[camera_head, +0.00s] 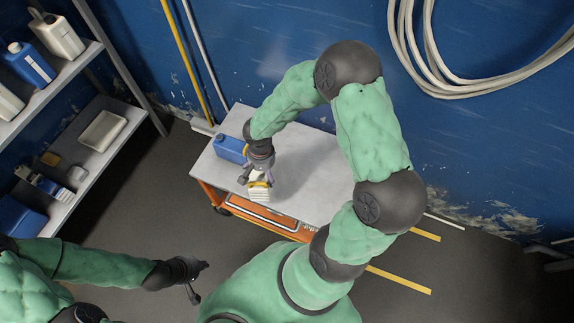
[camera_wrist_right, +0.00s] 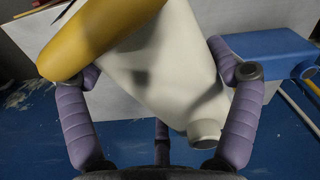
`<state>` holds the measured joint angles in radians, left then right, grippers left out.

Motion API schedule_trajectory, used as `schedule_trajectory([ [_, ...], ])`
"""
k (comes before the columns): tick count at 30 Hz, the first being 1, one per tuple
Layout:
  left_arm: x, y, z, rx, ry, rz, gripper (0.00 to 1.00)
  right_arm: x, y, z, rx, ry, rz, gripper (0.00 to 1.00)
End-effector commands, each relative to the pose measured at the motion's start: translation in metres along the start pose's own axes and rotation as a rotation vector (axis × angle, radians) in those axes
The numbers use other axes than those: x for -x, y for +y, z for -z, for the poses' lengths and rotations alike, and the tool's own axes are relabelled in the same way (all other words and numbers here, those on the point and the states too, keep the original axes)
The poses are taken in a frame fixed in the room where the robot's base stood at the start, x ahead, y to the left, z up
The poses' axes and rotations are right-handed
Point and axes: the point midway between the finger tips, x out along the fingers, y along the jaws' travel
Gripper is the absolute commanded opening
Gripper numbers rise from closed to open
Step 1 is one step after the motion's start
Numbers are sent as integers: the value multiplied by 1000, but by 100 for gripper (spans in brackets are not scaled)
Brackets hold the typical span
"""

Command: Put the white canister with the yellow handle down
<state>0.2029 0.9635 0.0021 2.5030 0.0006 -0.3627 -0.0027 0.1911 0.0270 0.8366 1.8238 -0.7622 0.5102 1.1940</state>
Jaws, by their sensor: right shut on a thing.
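The white canister with the yellow handle (camera_head: 260,196) is over the grey top of the orange cart (camera_head: 309,165), near its front edge. I cannot tell whether its base touches the top. My right gripper (camera_head: 258,179) is shut on the canister. In the right wrist view the white body (camera_wrist_right: 165,75) and the yellow handle (camera_wrist_right: 100,36) lie between the purple fingers, with the round white neck at lower right. My left gripper (camera_head: 200,281) is empty, its fingers apart, low at the left, away from the cart.
The cart's top right of the gripper looks clear. Shelves (camera_head: 92,150) with containers stand at left. A hose (camera_head: 425,75) hangs on the blue wall.

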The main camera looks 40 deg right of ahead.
Motion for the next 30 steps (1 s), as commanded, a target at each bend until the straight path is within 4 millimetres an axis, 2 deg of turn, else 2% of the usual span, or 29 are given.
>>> schedule_trajectory([
  [9,-13,-5,0,0,-1,0,0,-34,48,49,-4,-2,-1,50],
  [15,-24,-8,0,0,-1,0,0,-67,65,66,0,-2,-1,50],
  [26,-30,-10,1,0,-1,0,0,-87,77,80,1,1,0,50],
  [30,-41,-15,1,0,-1,0,0,-109,78,80,3,-2,-1,50],
])
